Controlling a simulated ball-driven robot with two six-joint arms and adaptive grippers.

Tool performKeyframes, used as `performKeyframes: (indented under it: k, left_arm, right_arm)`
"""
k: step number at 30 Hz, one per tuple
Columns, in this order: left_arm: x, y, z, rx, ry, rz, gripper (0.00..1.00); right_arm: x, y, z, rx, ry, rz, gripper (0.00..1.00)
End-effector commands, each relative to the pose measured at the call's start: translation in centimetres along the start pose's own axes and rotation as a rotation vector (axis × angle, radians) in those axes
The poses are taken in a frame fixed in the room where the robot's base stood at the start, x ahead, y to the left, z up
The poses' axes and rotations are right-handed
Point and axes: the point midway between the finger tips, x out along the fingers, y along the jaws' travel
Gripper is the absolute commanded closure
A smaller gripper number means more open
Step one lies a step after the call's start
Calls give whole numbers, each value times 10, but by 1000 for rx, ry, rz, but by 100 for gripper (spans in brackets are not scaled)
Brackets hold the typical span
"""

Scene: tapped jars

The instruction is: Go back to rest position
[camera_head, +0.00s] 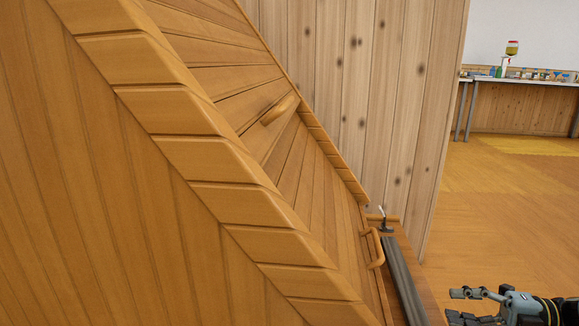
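My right gripper (456,305) is at the lower right corner, pointing left, with its two fingers apart and nothing between them. It is over the wooden floor, to the right of a wooden cabinet's lower end, and appears not to touch it. My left gripper is not in view.
A large slatted wooden cabinet (190,170) fills the left and middle, with handles (279,109) and (374,249). Dark grey bars (400,275) lie beside its lower end. A knotty plank wall (370,90) stands behind. A far table (525,80) holds several small items. Open floor (500,200) lies right.

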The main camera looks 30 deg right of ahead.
Motion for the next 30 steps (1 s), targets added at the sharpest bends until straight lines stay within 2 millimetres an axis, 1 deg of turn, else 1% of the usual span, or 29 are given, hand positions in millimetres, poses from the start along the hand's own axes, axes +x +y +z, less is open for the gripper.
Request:
performKeyframes:
  k: [1, 2, 5, 7, 8, 11, 12, 14, 15, 17, 18, 20, 21, 23, 24, 27, 30]
  left_arm:
    - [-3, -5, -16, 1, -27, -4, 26]
    - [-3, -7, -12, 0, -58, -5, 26]
    - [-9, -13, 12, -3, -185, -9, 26]
    - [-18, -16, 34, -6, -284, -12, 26]
    - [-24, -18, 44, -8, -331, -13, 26]
    - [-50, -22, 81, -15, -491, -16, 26]
    - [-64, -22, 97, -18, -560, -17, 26]
    - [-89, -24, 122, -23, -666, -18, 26]
    - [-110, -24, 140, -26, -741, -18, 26]
    - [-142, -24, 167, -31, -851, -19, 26]
    - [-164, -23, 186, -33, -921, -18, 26]
    - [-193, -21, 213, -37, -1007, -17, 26]
    - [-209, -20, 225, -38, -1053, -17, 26]
    - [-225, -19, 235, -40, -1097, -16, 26]
    - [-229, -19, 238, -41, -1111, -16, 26]
    - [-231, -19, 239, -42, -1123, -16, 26]
    - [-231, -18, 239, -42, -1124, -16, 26]
  right_arm:
    - [11, 11, -20, 64, -68, 23, 62]
    - [15, 5, -29, 112, -119, 20, 62]
    - [26, -21, -58, 297, -306, -2, 62]
    - [29, -45, -81, 441, -446, -34, 62]
    - [29, -56, -92, 505, -507, -50, 62]
    - [24, -95, -135, 732, -718, -118, 62]
    - [20, -112, -155, 826, -805, -152, 62]
    - [12, -137, -188, 969, -940, -208, 62]
    - [5, -154, -212, 1064, -1033, -249, 62]
    - [-7, -178, -245, 1194, -1171, -315, 62]
    - [-16, -192, -262, 1268, -1258, -356, 62]
    - [-28, -211, -278, 1345, -1368, -407, 62]
    - [-38, -219, -285, 1382, -1435, -437, 62]
    - [-53, -226, -292, 1422, -1521, -473, 62]
    - [-60, -229, -297, 1441, -1566, -493, 62]
    - [-71, -233, -304, 1468, -1631, -518, 62]
    - [-73, -233, -305, 1479, -1648, -516, 62]
